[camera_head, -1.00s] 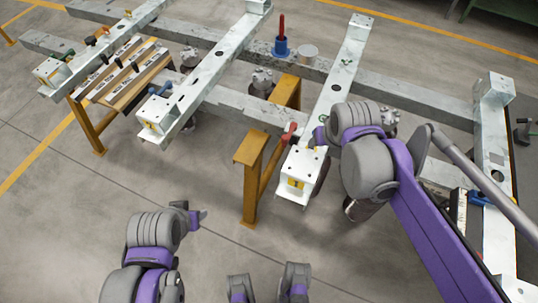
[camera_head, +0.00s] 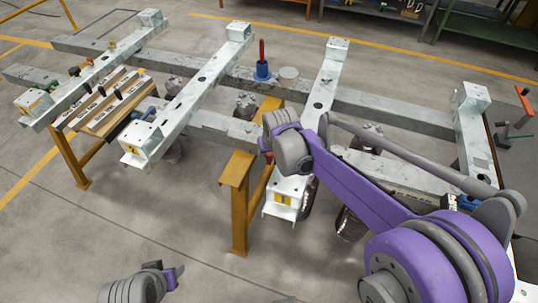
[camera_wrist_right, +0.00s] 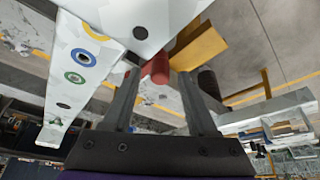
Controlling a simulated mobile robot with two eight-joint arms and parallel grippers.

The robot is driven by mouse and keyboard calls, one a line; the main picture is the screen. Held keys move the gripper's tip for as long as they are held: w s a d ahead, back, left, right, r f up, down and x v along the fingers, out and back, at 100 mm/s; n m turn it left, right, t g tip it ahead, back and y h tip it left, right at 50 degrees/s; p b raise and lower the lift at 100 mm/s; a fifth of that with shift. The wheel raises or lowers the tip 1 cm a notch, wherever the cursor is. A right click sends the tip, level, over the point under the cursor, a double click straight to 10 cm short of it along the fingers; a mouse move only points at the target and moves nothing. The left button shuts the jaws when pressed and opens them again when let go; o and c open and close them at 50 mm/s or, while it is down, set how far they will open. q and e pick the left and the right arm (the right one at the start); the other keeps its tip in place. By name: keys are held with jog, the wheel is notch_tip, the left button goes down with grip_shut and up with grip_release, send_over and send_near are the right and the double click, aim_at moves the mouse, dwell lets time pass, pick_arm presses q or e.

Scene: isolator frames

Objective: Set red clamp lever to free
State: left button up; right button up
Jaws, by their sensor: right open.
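The red clamp lever (camera_wrist_right: 157,68) shows in the right wrist view as a short red cylinder between the finger ends of my right gripper (camera_wrist_right: 158,78). The fingers are apart, with a gap visible on either side of the lever. In the head view only a sliver of the lever (camera_head: 268,157) shows beside the white beam end (camera_head: 285,190); my right wrist hides the rest and the fingers. My left arm's end (camera_head: 165,280) is low at the bottom left, away from the frames, and its fingers cannot be made out.
The lever sits beside a yellow post (camera_head: 237,180) and the white beam. A red pin in a blue base (camera_head: 262,70) stands on the rear rail. A wooden rack (camera_head: 105,105) with several pieces is at left. The floor in front is open.

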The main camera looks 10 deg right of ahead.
jog(key=shift+x, duration=0.9)
grip_shut()
dwell(0.8)
